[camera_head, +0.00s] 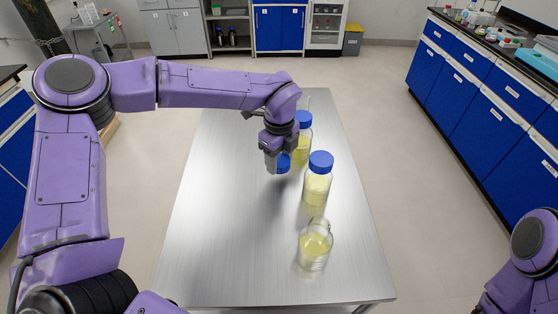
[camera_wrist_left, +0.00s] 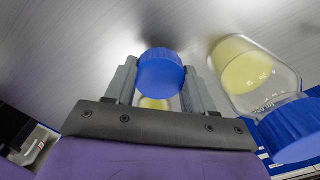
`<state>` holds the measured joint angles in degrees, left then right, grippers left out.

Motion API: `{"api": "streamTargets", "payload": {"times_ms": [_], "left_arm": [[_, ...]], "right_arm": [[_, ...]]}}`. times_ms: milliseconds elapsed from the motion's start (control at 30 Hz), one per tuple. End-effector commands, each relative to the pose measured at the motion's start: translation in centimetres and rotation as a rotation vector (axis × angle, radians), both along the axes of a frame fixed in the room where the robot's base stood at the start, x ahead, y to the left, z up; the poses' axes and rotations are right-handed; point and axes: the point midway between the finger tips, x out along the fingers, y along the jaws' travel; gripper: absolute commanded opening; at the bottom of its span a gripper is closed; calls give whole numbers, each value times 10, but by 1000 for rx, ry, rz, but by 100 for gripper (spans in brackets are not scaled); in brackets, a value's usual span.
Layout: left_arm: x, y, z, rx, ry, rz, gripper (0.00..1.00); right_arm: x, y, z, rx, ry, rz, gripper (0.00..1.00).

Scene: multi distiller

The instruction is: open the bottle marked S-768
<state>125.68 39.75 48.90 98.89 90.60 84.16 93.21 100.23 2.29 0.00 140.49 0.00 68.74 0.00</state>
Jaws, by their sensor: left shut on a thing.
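Three glass bottles of pale yellow liquid stand in a line on the steel table. The back bottle (camera_head: 302,147) and the middle bottle (camera_head: 317,186) have blue caps. The front bottle (camera_head: 315,247) shows an open neck without a cap. I cannot read S-768 on any of them. My left gripper (camera_head: 277,162) is shut on a blue cap (camera_wrist_left: 160,74), apart from the bottles, to the left of the back and middle ones. A capped bottle (camera_wrist_left: 245,75) shows right of the fingers in the left wrist view. My right gripper is out of view.
The steel table (camera_head: 215,220) is clear on its left side and at its front left. Blue cabinets (camera_head: 465,90) with a cluttered dark counter stand at the right. More cabinets line the back wall.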

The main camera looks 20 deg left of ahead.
Motion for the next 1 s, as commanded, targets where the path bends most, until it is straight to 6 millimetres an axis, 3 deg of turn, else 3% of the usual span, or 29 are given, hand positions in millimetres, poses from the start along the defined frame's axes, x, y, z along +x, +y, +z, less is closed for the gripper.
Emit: {"api": "streamTargets", "payload": {"times_ms": [167,200,533,567,633,1000], "left_arm": [[3,1,-30,3,10,2,17],[4,1,-32,3,9,2,12],[4,1,-37,1,8,2,11],[4,1,-37,1,8,2,57],[4,1,-36,1,8,2,79],[3,1,-36,2,10,2,79]], "right_arm": [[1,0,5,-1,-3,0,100],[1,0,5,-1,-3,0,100],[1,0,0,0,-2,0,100],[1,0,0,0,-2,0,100],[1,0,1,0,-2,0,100],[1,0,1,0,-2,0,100]]}}
